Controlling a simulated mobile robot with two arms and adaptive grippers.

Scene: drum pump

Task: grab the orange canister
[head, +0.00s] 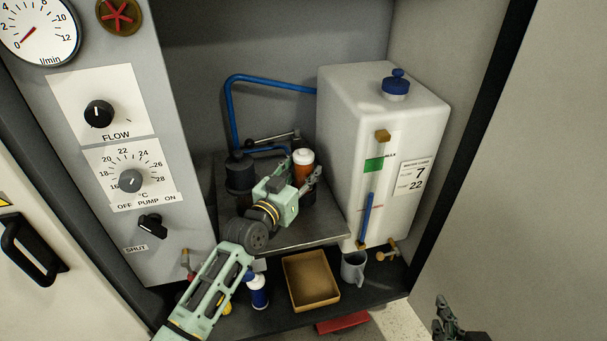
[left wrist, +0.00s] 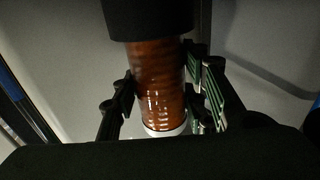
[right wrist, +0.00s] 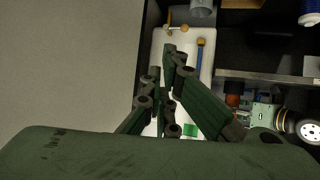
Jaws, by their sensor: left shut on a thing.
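The orange canister (head: 302,173) has a white cap and stands upright on the metal shelf inside the cabinet, its lower end in a dark round holder. In the left wrist view the canister (left wrist: 158,85) appears upside down, with the cap at the bottom and a black cylinder around its other end. My left gripper (head: 300,186) is shut on the canister, one finger on each side; its fingers (left wrist: 160,85) also show in the left wrist view. My right gripper (head: 441,314) is empty, low at the right, its fingers (right wrist: 161,64) apart.
A white tank (head: 345,110) with a blue cap stands right of the shelf (head: 322,232). A blue hose (head: 232,112) runs behind. Below are a cardboard tray (head: 311,280), a grey mug (head: 353,267) and a blue-and-white bottle (head: 257,291). The control panel (head: 165,190) borders the left.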

